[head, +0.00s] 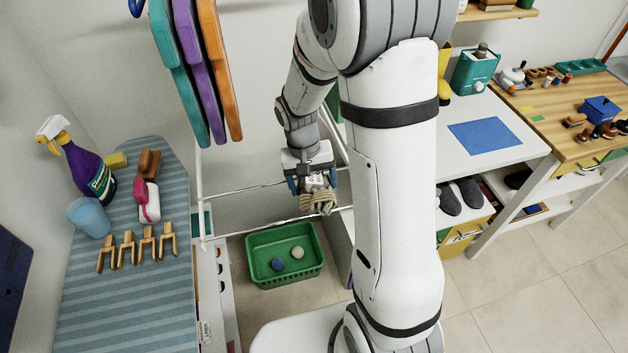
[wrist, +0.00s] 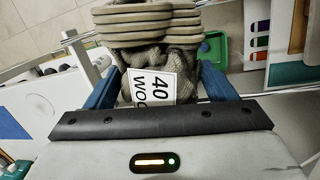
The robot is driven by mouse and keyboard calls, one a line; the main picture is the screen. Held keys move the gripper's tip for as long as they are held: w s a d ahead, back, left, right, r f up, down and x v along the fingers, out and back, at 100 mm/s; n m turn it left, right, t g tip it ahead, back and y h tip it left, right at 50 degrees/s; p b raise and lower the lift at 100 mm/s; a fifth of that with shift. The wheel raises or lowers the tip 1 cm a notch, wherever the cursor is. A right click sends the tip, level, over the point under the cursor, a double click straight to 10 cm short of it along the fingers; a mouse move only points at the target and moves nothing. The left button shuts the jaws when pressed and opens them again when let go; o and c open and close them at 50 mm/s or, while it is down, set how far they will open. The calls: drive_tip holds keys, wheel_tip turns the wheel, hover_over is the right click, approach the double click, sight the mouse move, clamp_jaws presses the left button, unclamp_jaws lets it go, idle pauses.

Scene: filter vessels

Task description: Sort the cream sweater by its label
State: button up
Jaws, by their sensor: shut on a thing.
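The cream sweater (head: 318,204) hangs as a small bundle from my gripper (head: 312,185), above and behind the green basket. In the wrist view the sweater (wrist: 152,30) shows ribbed, folded beige knit over a darker, coarser knit. My gripper's blue fingers (wrist: 162,88) are shut on it from both sides. A white label (wrist: 152,87) faces the wrist camera, turned on its side; it reads "40" and "WOO", with the rest cut off. The label is too small to read in the head view.
A green basket (head: 250,273) on the floor holds a blue ball and a cream ball. A thin white rail runs close to my gripper. A striped ironing board (head: 90,300) with a spray bottle (head: 88,170) and pegs stands left; white and wooden tables stand right.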

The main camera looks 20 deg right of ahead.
drive_tip(key=shift+f, duration=0.25)
drive_tip(key=o, duration=1.2)
drive_tip(key=r, duration=0.5)
drive_tip(key=w+a+r+b, duration=0.1)
drive_tip(key=r, duration=0.1)
drive_tip(key=shift+r, duration=0.25)
drive_tip(key=shift+s+r, duration=0.15)
drive_tip(key=shift+r, duration=0.15)
drive_tip(key=s+r+t, duration=0.1)
drive_tip(key=s+r, duration=0.2)
drive_tip(key=s, duration=0.2)
drive_tip(key=s+d+r+n+t+y, duration=0.1)
drive_tip(key=s+r+t, duration=0.1)
drive_tip(key=s, duration=0.3)
drive_tip(key=s+r+t, duration=0.1)
drive_tip(key=s+r, duration=0.3)
drive_tip(key=s, duration=0.1)
drive_tip(key=shift+d+r+n+t, duration=0.2)
drive_tip(key=shift+d+n+t, duration=0.15)
drive_tip(key=shift+n+t, duration=0.05)
